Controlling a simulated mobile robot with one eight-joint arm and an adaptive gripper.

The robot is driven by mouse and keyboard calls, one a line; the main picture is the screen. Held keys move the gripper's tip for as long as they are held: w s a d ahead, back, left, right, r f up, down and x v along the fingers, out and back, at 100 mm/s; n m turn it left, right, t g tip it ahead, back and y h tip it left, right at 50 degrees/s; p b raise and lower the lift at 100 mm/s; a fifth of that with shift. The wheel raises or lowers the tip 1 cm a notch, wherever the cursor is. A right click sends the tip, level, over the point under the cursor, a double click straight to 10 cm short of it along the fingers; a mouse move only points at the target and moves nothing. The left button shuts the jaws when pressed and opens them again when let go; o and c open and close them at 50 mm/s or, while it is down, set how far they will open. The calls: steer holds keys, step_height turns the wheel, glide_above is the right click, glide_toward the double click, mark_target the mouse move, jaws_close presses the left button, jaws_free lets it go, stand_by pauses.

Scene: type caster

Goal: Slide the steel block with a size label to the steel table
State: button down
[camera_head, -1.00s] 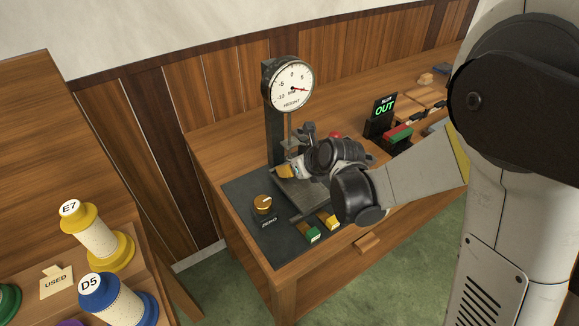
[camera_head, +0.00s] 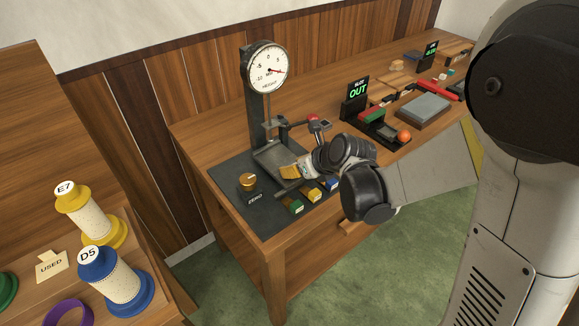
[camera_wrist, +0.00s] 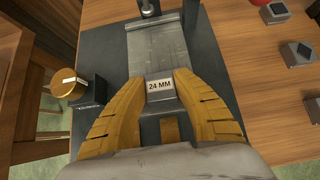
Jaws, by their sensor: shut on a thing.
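The steel block (camera_wrist: 161,88), labelled "24 MM", sits between my gripper's yellow fingers in the wrist view. My gripper (camera_wrist: 161,80) is shut on it; the fingers hold its left and right sides. The block is at the near end of the steel table (camera_wrist: 157,45), a flat grey plate; I cannot tell whether it rests on the plate. In the head view the steel table (camera_head: 272,155) lies below the dial gauge (camera_head: 267,70). My gripper (camera_head: 288,171) is at its front right side there, and the block is hidden by the fingers.
A brass knob (camera_head: 248,182) with a ZERO label (camera_head: 256,198) stands left of the table. Colour-ended blocks (camera_head: 293,207) lie at the front. A slot stand reading OUT (camera_head: 357,95), an orange ball (camera_head: 404,136) and a grey slab (camera_head: 425,108) are to the right.

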steer(key=shift+s+d, duration=0.1)
steer(key=c, duration=1)
jaws_free()
steer(key=shift+o, duration=0.2)
steer(key=v, duration=1.2)
